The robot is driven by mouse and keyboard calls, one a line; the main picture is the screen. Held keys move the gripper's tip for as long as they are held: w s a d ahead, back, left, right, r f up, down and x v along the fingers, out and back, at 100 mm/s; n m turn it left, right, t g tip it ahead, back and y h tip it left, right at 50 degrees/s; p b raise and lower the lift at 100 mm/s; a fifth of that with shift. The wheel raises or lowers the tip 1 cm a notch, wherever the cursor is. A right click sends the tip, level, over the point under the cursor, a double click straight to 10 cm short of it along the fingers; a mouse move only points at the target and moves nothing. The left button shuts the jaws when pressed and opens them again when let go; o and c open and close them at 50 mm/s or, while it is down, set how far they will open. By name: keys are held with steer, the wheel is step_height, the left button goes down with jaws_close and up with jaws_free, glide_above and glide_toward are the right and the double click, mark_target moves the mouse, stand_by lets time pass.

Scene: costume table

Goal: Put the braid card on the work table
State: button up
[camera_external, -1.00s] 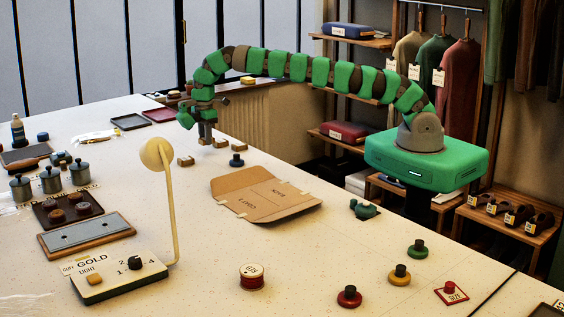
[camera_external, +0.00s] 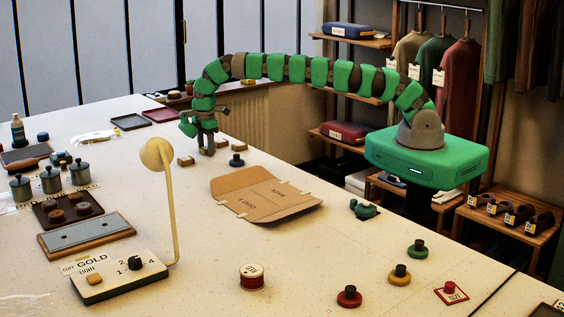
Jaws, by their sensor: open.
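The work table (camera_external: 330,245) is a large pale speckled surface filling most of the view. I cannot tell for sure which thing is the braid card. Two small brown-and-white pieces lie near my gripper: one (camera_external: 185,161) just left of the fingers, another (camera_external: 222,142) just right of them. My gripper (camera_external: 207,149) points down at the table's far side, open, with its fingers low near the surface. It is too small to tell whether the fingertips touch anything.
A dark blue knob (camera_external: 237,160) stands right of my gripper. A brown folded cardboard piece (camera_external: 262,194) lies mid-table. A cream lamp (camera_external: 168,190) rises in front. Flat trays (camera_external: 129,122) lie at the back left.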

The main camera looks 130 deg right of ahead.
mark_target(206, 148)
steer(key=shift+r, duration=0.1)
step_height(206, 148, up, 12)
stand_by(0.7)
